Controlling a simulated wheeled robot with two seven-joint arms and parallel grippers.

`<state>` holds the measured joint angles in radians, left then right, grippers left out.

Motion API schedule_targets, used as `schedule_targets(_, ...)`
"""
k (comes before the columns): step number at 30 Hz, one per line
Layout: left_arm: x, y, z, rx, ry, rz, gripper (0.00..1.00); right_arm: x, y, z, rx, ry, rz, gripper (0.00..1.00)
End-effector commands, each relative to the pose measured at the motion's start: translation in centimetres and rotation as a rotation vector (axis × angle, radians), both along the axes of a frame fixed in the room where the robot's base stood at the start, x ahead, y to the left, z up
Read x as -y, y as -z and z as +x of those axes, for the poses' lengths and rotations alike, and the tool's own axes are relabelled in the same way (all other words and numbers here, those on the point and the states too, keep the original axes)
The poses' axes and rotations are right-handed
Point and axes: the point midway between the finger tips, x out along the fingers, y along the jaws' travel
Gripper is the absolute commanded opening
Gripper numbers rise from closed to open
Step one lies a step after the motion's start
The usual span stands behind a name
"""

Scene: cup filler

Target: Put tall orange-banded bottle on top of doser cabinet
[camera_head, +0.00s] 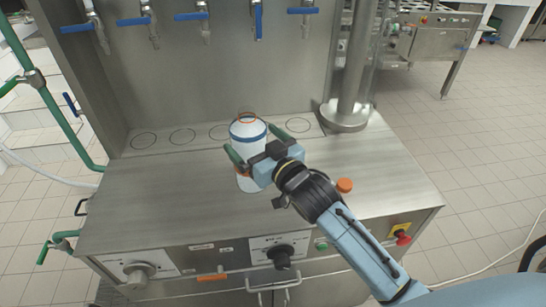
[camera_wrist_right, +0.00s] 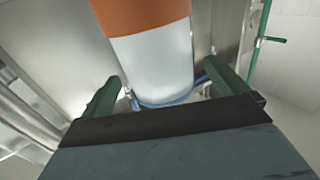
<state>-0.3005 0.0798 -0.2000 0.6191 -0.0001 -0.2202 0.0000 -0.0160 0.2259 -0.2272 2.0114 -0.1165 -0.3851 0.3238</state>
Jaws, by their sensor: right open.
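A white bottle (camera_head: 248,132) with a blue band and an orange ring at its top stands upright on the steel top of the doser cabinet (camera_head: 170,205). My right gripper (camera_head: 251,138) is open, with one green finger on each side of the bottle. Its body hides part of the bottle's lower half in the head view. In the right wrist view the bottle (camera_wrist_right: 158,65) shows a wide orange band, a white part and a blue edge between the spread fingers (camera_wrist_right: 165,88). I see a gap beside each finger there. My left gripper is not in view.
A steel column (camera_head: 350,75) rises at the back right of the cabinet top. A small orange cap-like piece (camera_head: 345,185) lies right of my gripper. Several blue-handled taps (camera_head: 203,18) hang above. The top's left part is clear. A red button (camera_head: 402,238) sits at the front right.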

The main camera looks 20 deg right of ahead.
Motion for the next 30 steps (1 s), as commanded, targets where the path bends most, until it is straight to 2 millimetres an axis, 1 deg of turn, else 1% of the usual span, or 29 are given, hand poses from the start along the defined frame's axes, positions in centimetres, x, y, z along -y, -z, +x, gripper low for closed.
schedule_targets(1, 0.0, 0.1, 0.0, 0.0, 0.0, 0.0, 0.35, 0.2, 0.2, -1.2, -0.002, 0.0, 0.001, 0.98)
schedule_targets(6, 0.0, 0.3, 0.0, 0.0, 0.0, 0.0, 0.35, 0.9, 0.2, -4.7, -0.003, 0.0, -0.001, 0.98)
schedule_targets(9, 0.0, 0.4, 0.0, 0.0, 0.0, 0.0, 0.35, 1.2, 0.1, -6.4, -0.002, -0.001, 0.0, 0.98)
schedule_targets(13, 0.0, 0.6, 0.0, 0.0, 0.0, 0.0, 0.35, 1.5, 0.1, -8.0, -0.001, 0.0, 0.0, 0.98)
schedule_targets(19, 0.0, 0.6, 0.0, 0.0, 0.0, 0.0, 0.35, 1.7, 0.0, -9.0, 0.001, 0.0, 0.0, 0.98)
schedule_targets(30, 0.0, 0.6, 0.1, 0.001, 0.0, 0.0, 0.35, 1.8, 0.0, -9.1, 0.001, 0.0, 0.0, 0.98)
